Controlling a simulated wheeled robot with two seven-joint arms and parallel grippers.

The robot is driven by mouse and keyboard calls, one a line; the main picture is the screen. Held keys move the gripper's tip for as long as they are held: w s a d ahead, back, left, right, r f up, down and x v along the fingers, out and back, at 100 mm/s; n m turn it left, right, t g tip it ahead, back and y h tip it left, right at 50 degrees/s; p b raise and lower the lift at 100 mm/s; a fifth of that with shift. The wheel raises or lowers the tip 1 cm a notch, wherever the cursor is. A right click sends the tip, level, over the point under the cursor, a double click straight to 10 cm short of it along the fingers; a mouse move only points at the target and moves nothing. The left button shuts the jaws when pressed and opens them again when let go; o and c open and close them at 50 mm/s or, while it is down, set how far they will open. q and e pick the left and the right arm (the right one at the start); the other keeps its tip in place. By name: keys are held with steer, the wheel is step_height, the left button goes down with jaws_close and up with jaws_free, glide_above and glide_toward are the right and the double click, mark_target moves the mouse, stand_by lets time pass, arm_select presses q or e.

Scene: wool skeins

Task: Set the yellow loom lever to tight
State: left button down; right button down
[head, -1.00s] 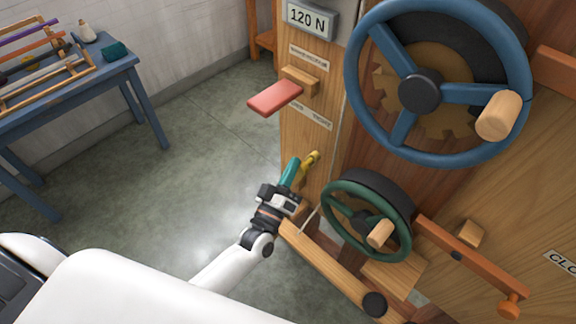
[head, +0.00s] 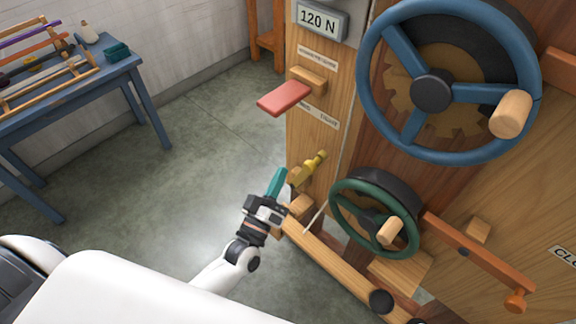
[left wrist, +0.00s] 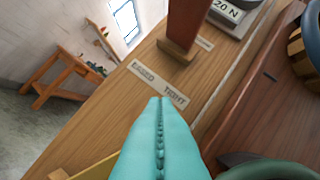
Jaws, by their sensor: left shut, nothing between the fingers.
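The yellow lever (head: 309,166) sits low on the wooden post in the head view, its knob end up and to the right, the side where the label above reads TIGHT. In the left wrist view part of the yellow lever (left wrist: 97,168) shows at the bottom, partly hidden behind my fingers. The label (left wrist: 158,84) has TIGHT at its right end. My left gripper (head: 278,181) has teal fingers, shut and empty, just left of the lever with a small gap in the head view. Its fingers (left wrist: 161,125) are closed together in the wrist view. My right gripper is not in view.
A green handwheel (head: 339,215) is right of the lever, with a large blue handwheel (head: 372,60) above. A red paddle (head: 284,98) sticks out above the label, below a 120 N display (head: 319,20). Floor left of the post is clear up to the blue table (head: 130,68).

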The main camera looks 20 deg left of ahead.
arm_select(q)
steer(key=v, duration=0.3)
steer(key=shift+s+b, duration=0.3)
steer(key=shift+s, duration=0.1)
steer(key=shift+d, duration=0.15)
steer(key=s+a+f+m+g, duration=0.1)
steer(key=s+f+m+g, duration=0.2)
steer(key=f, duration=0.8)
steer(key=s+f+m+g, duration=0.1)
steer(key=s+f+g, duration=0.35)
steer(key=f, duration=0.65)
steer(key=s+a+f+m+g, duration=0.15)
steer(key=f+g, duration=0.25)
steer(key=f, duration=0.7)
steer(key=s+a+f+m+g+y, duration=0.1)
steer(key=s+f+m+g, duration=0.1)
steer(key=s+f+g, duration=0.2)
steer(key=s+a+f+m+g+y, duration=0.1)
steer(key=s+f+g, duration=0.4)
steer(key=s+f, duration=0.6)
steer(key=s+a+m, duration=0.1)
steer(key=s, duration=0.9)
